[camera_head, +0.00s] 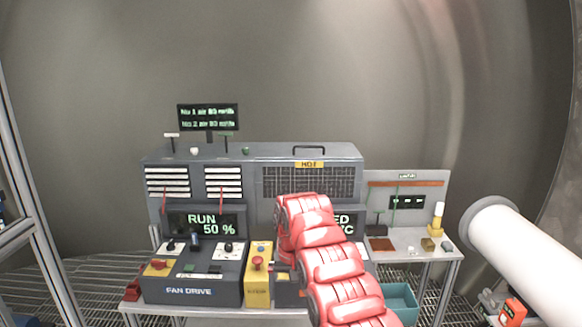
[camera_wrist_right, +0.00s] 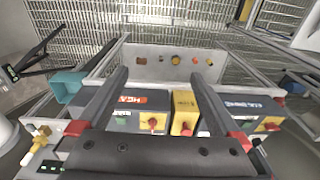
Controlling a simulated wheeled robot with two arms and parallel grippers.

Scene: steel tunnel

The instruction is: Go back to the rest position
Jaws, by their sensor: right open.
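My right arm, in red segmented covering, rises from the bottom of the head view and ends in front of the console (camera_head: 250,151). It covers part of the console's right screen and the panel below. In the right wrist view my right gripper (camera_wrist_right: 157,68) is open, its two dark fingers well apart with nothing between them. Below the fingers, the heater box (camera_wrist_right: 126,121), a yellow box (camera_wrist_right: 184,112) and the fan drive box (camera_wrist_right: 238,104) show upside down. I cannot tell how far above them the fingers are. My left gripper is not in view.
The fan drive panel (camera_head: 190,291) and yellow switch box (camera_head: 257,292) stand at the bench front. A teal bin (camera_head: 402,299) is right of my arm, below a side table (camera_head: 408,241). A large white tube (camera_head: 530,255) juts in at right. The air above the console is mostly free.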

